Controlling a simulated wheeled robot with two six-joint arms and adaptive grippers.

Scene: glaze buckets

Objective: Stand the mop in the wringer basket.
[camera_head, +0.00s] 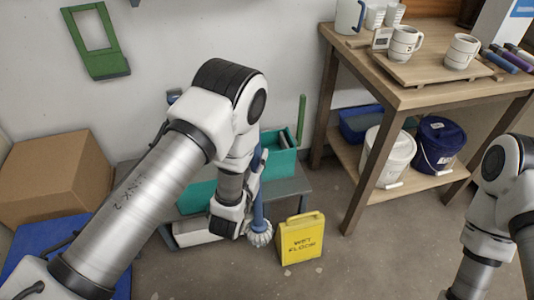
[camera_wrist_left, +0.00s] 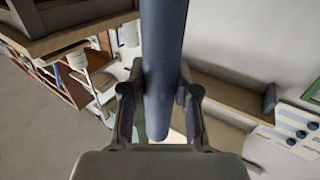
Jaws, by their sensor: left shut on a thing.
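The mop has a blue handle (camera_head: 258,207) and a white stringy head (camera_head: 260,235) at its lower end. It hangs nearly upright in front of the grey low bench, left of the yellow sign. My left gripper (camera_head: 252,190) is shut on the handle; in the left wrist view the handle (camera_wrist_left: 163,50) runs between the two fingers (camera_wrist_left: 160,103). A teal container (camera_head: 275,160) on the bench is partly hidden by my arm; I cannot tell whether the wringer basket is in it. My right arm shows at the right edge, its gripper out of view.
The yellow wet-floor sign (camera_head: 301,238) stands close to the mop head. A wooden table (camera_head: 419,95) with mugs stands at the right, with a white bucket (camera_head: 391,155) and a blue bucket (camera_head: 437,146) on its lower shelf. A cardboard box (camera_head: 55,178) is at the left.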

